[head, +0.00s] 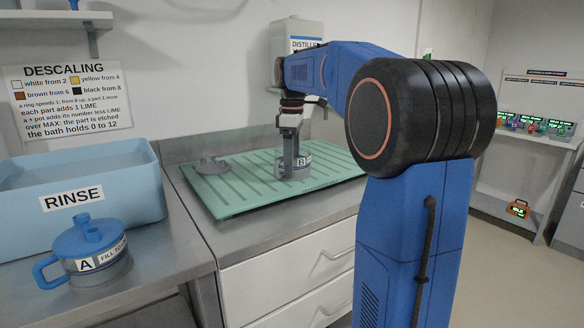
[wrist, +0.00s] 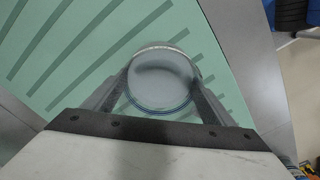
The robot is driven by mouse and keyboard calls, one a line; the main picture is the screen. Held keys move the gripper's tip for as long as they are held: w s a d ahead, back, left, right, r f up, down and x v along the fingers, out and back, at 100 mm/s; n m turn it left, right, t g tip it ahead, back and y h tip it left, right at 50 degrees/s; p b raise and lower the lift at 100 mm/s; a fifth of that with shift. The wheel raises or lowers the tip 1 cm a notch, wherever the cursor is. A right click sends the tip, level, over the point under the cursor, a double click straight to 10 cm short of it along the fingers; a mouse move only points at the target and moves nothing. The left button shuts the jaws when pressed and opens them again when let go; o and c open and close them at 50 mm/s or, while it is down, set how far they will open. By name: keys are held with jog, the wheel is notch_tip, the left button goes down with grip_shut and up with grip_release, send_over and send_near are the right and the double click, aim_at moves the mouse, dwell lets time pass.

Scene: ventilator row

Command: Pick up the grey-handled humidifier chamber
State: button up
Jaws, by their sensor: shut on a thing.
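A round grey chamber labelled B (head: 299,168) is upright on the green ribbed drain mat (head: 240,198), with no clear gap under it. My gripper (head: 291,150) points straight down over it. In the wrist view, my gripper's fingers (wrist: 160,97) are on either side of the chamber's round body (wrist: 160,80), shut on it. From above it shows a pale grey round face with a thin blue line along its near edge. Its handle is not clearly seen; my gripper covers part of the chamber in the head view.
A grey lid-like disc (head: 211,166) lies on the mat's left. A blue chamber labelled A (head: 88,250), with a blue handle, stands by the blue RINSE tub (head: 125,188) at left. A container marked DISTILLED (head: 297,38) is on the back wall. White drawers (head: 285,265) are below.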

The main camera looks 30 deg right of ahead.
jog(key=shift+r, duration=0.1)
notch_tip(320, 180, up, 10)
jog(key=shift+f, duration=0.25)
dwell(0.9)
jog(key=shift+r, duration=0.15)
jog(key=shift+a, duration=0.15)
dwell(0.8)
